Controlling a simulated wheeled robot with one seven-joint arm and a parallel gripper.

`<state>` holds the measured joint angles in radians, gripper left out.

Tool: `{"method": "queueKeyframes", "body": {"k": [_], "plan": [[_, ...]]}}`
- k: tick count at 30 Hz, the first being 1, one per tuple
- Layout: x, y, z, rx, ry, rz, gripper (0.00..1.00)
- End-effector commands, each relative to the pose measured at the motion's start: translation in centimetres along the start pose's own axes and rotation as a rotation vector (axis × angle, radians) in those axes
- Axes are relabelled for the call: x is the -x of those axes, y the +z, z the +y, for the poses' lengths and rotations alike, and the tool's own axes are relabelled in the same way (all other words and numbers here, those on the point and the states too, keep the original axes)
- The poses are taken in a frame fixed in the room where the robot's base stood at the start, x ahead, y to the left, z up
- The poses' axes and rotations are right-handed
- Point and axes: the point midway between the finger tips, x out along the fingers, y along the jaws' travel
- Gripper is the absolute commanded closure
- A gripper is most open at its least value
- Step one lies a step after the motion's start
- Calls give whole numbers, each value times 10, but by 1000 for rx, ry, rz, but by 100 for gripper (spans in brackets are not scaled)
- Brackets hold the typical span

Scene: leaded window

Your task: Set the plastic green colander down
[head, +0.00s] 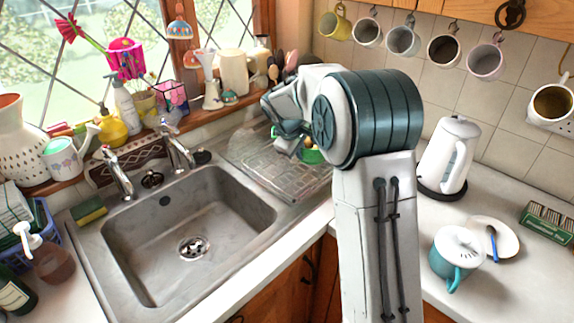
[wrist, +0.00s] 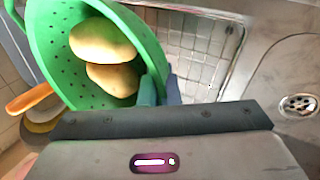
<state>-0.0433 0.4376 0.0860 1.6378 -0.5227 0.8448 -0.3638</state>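The green plastic colander (wrist: 45,35) fills the left of the wrist view, with two potatoes (wrist: 102,40) inside. Its near rim runs between the two fingers of my gripper (wrist: 160,90), which are shut on it. In the head view, only part of the colander (head: 312,156) shows below my gripper (head: 292,130), above the ridged metal draining board (head: 275,178) right of the sink. My arm hides most of it. I cannot tell whether its base touches the board.
The empty sink basin (head: 190,230) lies left of the draining board. A white kettle (head: 447,155), a teal cup (head: 457,255) and a saucer (head: 505,238) stand on the right counter. Mugs hang above; jugs and utensils line the sill behind.

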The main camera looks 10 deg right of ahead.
Motion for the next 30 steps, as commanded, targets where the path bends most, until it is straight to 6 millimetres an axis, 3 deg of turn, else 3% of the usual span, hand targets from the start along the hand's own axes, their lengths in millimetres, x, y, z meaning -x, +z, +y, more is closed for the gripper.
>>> {"method": "queueKeyframes", "body": {"k": [3,9,14,21,30], "plan": [[-8,-24,-12,2,0,-1,100],[-18,-43,-22,-1,2,-1,100],[-26,-45,-27,-2,1,-3,100],[-54,-45,-41,-1,1,-2,100],[-58,-45,-43,-2,2,0,100]]}}
